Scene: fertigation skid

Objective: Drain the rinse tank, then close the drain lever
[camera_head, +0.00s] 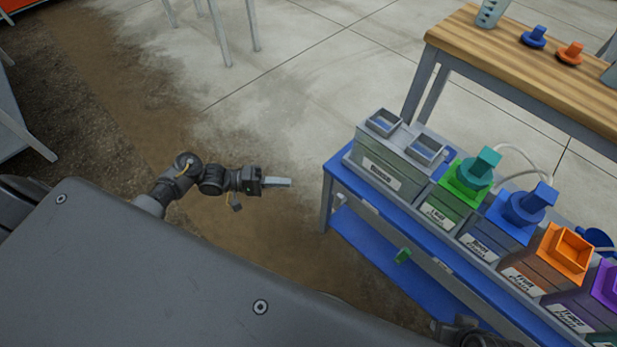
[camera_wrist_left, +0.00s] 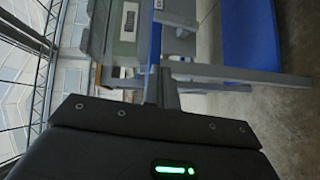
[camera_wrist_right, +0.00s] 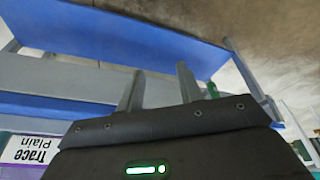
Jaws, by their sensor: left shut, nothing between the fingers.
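The grey rinse tank (camera_head: 388,168) stands at the left end of the blue skid, with two square openings on top and a label too small to read surely. My left gripper (camera_head: 290,182) is shut and empty in the air, left of the skid and apart from the tank. Its closed fingers (camera_wrist_left: 163,88) also show in the left wrist view. My right gripper (camera_wrist_right: 158,88) is open and empty in the right wrist view; a green bit (camera_wrist_right: 212,90) shows beyond its right finger.
The skid (camera_head: 345,180) also carries a green tank (camera_head: 440,208), a blue tank (camera_head: 490,240), an orange-topped tank (camera_head: 540,262) and a purple one. A wooden table (camera_head: 480,45) stands behind. The floor left of the skid is free.

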